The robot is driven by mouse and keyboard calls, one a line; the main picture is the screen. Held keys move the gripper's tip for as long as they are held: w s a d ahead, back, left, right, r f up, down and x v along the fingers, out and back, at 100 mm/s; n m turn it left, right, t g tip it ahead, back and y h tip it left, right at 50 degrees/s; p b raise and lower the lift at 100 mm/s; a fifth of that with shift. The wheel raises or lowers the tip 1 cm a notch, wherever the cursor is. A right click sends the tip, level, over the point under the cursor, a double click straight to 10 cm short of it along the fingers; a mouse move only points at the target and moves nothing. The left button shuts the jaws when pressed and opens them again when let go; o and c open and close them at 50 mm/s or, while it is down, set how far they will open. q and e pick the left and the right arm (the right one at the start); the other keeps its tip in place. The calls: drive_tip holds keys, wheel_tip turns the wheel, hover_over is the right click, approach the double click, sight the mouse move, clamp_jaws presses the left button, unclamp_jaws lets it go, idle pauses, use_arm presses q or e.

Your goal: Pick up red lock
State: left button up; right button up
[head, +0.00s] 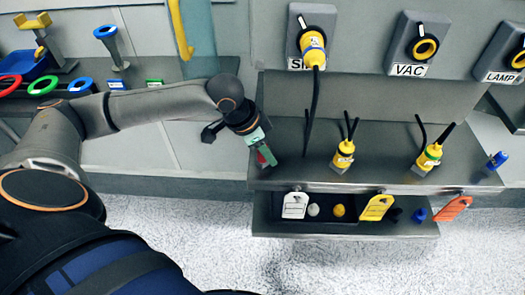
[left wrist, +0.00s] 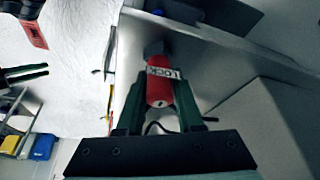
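The red lock (left wrist: 160,88) is a small red cylinder with a white LOCK label and a grey top. In the left wrist view it sits between the two dark green fingers of my left gripper (left wrist: 160,98), which lie close along both its sides. In the head view my left gripper (head: 262,152) is at the left end of the grey shelf unit, with a bit of the red lock (head: 266,156) showing between the fingers. Whether the lock touches anything behind it is hidden.
The grey shelf (head: 380,150) holds yellow plugs (head: 343,157) with black cables. Sockets labelled VAC (head: 423,47) and LAMP are on the panel above. Coloured rings (head: 42,86) are at the left.

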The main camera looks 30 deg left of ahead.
use_arm(q)
clamp_jaws()
drive_tip(key=shift+r, duration=0.2)
idle(0.4)
